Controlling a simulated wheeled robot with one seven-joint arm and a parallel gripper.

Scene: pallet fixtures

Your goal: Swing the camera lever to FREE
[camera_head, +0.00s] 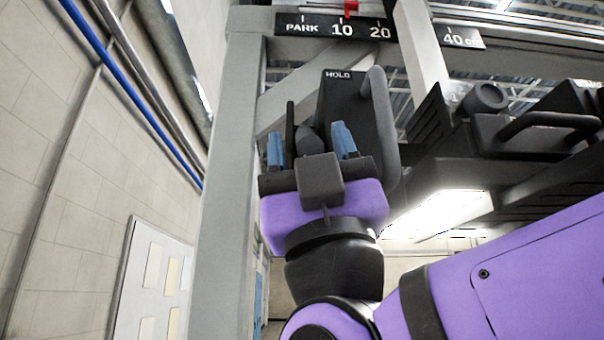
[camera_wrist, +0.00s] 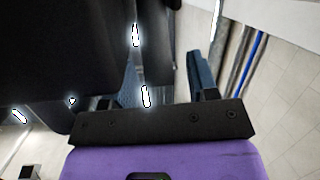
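A black housing (camera_head: 345,110) marked HOLD on its top edge stands just beyond my gripper in the head view. A dark tapered piece (camera_head: 307,138), which looks like the lever, shows between my fingers. My gripper (camera_head: 309,145) points up, its two blue fingers spread wide on either side of this piece; I see no clear contact. In the wrist view the fingers of my gripper (camera_wrist: 165,82) are also apart, and the left one is partly hidden by dark surfaces. The dark housing (camera_wrist: 60,60) fills the left there. No FREE mark is readable.
A scale bar (camera_head: 310,27) marked PARK, 10, 20 and 40 cm runs above, with a red pointer (camera_head: 350,8) near 10. A grey post (camera_head: 225,180) stands close at left. A black handled unit (camera_head: 520,140) hangs at right. A wall board (camera_head: 155,275) is lower left.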

